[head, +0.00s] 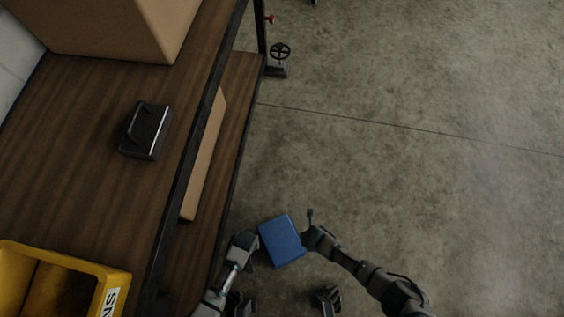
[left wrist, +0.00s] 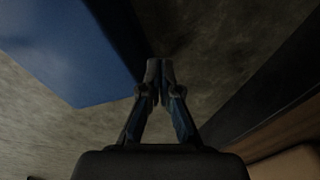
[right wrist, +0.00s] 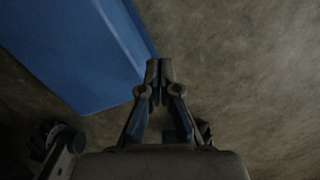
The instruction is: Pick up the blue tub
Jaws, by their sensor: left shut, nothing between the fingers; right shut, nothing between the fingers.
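The blue tub (head: 282,240) is between my two grippers in the head view, above the concrete floor. My left gripper (head: 246,240) is at its left side, and my right gripper (head: 312,234) is at its right side. The tub fills the upper left of the left wrist view (left wrist: 70,50) and of the right wrist view (right wrist: 80,45). Both grippers are shut with nothing between their fingers, as the left wrist view (left wrist: 160,72) and the right wrist view (right wrist: 159,72) show. I cannot tell whether the fingers touch the tub or what supports it.
A wooden shelf (head: 85,95) with a dark metal edge runs along the left. It holds a black case (head: 147,131), a yellow bin (head: 118,278) and a cardboard box (head: 120,25). A lower shelf (head: 232,110) juts out beneath. The concrete floor (head: 420,130) to the right is clear.

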